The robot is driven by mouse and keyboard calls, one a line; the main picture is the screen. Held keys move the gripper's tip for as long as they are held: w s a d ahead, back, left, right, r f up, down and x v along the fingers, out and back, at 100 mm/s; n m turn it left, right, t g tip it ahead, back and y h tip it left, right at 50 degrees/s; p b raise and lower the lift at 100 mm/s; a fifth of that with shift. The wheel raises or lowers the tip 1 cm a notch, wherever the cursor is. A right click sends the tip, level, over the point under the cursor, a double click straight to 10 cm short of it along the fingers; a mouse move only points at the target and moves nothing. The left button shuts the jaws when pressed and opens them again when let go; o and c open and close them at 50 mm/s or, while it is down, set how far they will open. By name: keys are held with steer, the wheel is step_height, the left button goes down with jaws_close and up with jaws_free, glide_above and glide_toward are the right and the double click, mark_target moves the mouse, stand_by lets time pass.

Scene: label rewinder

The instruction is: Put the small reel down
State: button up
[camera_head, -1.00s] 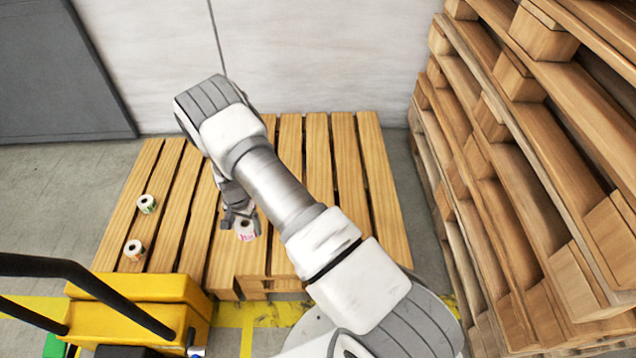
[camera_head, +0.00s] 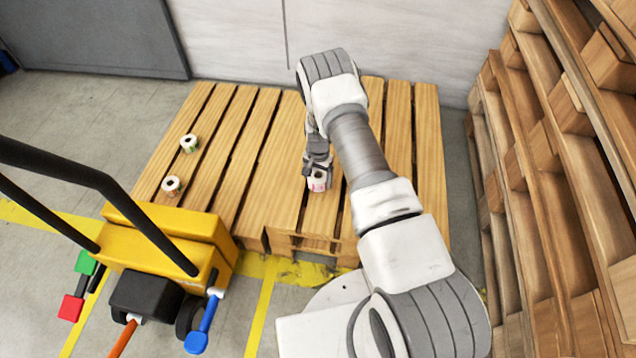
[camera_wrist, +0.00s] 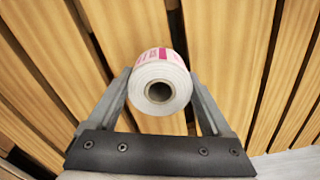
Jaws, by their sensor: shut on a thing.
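The small reel (camera_head: 317,181) is a white roll with a pink-printed label and a hollow core. In the wrist view the reel (camera_wrist: 160,86) sits between the two fingers of my gripper (camera_wrist: 162,92), which are shut on its sides. In the head view my gripper (camera_head: 318,168) holds it at the front part of the wooden pallet (camera_head: 270,213). Pallet slats show behind the reel in the wrist view. I cannot tell whether the reel touches the slats or is a little above them.
Two other reels stand on the pallet's left side, one with green (camera_head: 189,143) and one with orange-brown print (camera_head: 171,186). A yellow pallet truck (camera_head: 170,235) with black handles is at the front left. Stacked pallets (camera_head: 560,160) rise on the right. The pallet's middle is clear.

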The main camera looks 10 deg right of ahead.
step_height(320, 180, down, 2)
steer(key=shift+f, duration=0.1)
steer(key=o, duration=1.3)
